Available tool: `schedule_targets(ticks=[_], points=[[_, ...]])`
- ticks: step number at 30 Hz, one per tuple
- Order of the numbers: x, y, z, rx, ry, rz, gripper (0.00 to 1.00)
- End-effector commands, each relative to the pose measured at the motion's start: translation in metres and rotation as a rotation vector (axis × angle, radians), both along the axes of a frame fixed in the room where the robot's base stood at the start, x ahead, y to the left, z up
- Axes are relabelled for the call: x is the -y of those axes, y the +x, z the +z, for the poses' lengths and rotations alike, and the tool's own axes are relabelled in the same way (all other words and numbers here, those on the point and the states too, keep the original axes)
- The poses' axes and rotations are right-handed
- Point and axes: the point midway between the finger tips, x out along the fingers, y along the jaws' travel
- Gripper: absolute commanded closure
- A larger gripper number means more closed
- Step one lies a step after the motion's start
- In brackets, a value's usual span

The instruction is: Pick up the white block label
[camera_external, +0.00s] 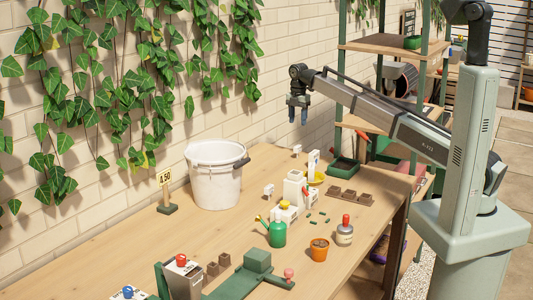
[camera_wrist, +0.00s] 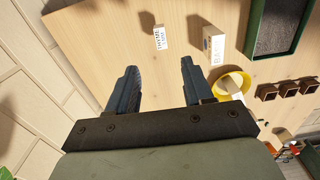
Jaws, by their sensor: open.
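A small white block label (camera_wrist: 160,38) with dark lettering stands on the table ahead of my fingertips in the wrist view. What looks like the same label (camera_external: 297,150) is near the table's back edge in the external view. A larger white block (camera_wrist: 214,46) with lettering stands to its right; it seems to be the tall white piece (camera_external: 313,162) in the external view. Another small white label (camera_external: 268,191) stands nearer the bucket. My gripper (camera_external: 298,116) is high above the table's back part. Its two dark fingers (camera_wrist: 158,68) are apart with nothing between them.
A white bucket (camera_external: 215,180) stands left by the brick wall. A yellow saucer (camera_wrist: 247,85) and a green tray (camera_wrist: 250,45) are right of the labels. A green watering can (camera_external: 277,233), orange pot (camera_external: 319,250) and several small items crowd the middle. A shelf rises behind.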

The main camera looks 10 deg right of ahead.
Motion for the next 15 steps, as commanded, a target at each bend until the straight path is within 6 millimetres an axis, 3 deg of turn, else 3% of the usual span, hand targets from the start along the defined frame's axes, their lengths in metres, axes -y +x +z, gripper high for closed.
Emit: schedule_targets(ticks=[15], points=[[0.000,-0.001,-0.075,0.000,-0.001,-0.002,0.49]])
